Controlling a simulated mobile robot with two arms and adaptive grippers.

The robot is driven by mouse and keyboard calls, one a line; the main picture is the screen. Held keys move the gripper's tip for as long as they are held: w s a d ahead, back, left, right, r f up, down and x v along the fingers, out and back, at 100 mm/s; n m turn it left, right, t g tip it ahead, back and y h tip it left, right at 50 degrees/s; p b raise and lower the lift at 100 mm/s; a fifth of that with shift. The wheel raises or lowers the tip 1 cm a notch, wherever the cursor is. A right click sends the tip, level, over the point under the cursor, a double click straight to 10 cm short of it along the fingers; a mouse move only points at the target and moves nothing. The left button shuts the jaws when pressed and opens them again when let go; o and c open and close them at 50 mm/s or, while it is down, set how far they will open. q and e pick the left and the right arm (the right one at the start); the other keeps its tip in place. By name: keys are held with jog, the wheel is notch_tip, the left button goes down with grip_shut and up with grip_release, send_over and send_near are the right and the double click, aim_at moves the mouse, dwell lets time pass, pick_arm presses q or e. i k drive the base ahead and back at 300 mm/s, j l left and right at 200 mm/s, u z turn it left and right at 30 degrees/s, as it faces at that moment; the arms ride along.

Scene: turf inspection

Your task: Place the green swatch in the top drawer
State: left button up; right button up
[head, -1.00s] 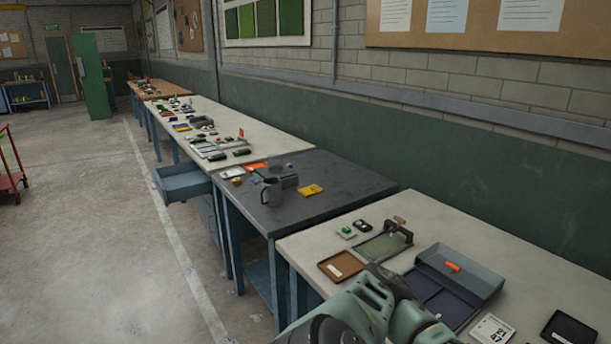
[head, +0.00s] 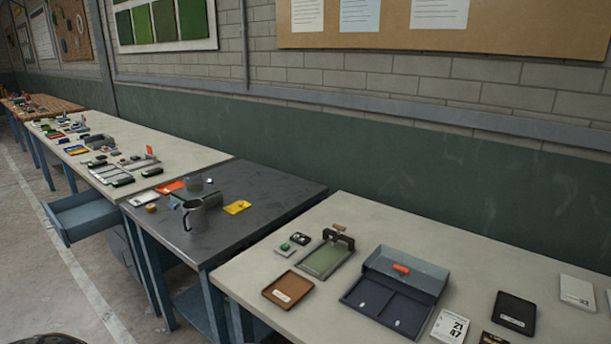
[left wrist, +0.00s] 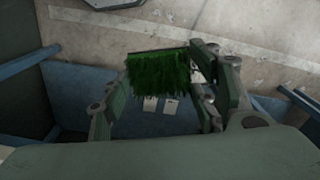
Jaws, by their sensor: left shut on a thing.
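In the left wrist view, my left gripper (left wrist: 162,98) is shut on the green swatch (left wrist: 160,75), a dark-backed square of bright green turf. The swatch hangs between the fingers, above a blue surface (left wrist: 72,92) with two small pale labels or cards; I cannot tell whether this is a drawer. In the head view, a blue-grey drawer (head: 90,214) stands pulled out from the bench at the left. Its inside looks empty from here. Neither gripper shows in the head view.
The near pale bench (head: 245,275) carries a brown tray (head: 288,289), a clipboard-like green tray (head: 325,258) and a divided dark box (head: 388,303). Concrete floor (head: 60,300) is open at left.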

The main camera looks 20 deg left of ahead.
aim_at(93, 216)
jog(key=i+j+u, duration=0.15)
jog(key=j+u, duration=0.3)
jog(key=i+j+u, duration=0.2)
jog(key=j+u, duration=0.25)
jog(key=i+j+u, duration=0.2)
jog(key=u, duration=0.25)
jog(key=i+j+u, duration=0.2)
jog(key=i+u, duration=0.25)
jog(key=i+j, duration=0.15)
jog(key=i, duration=0.3)
jog(key=i+j+u, duration=0.1)
jog(key=i, duration=0.4)
jog(key=i+j, duration=0.25)
jog(key=i, duration=0.2)
jog(key=i+j+z, duration=0.25)
jog(key=i+z, duration=0.15)
jog(key=i+j+z, duration=0.75)
jog(key=i+j, duration=0.1)
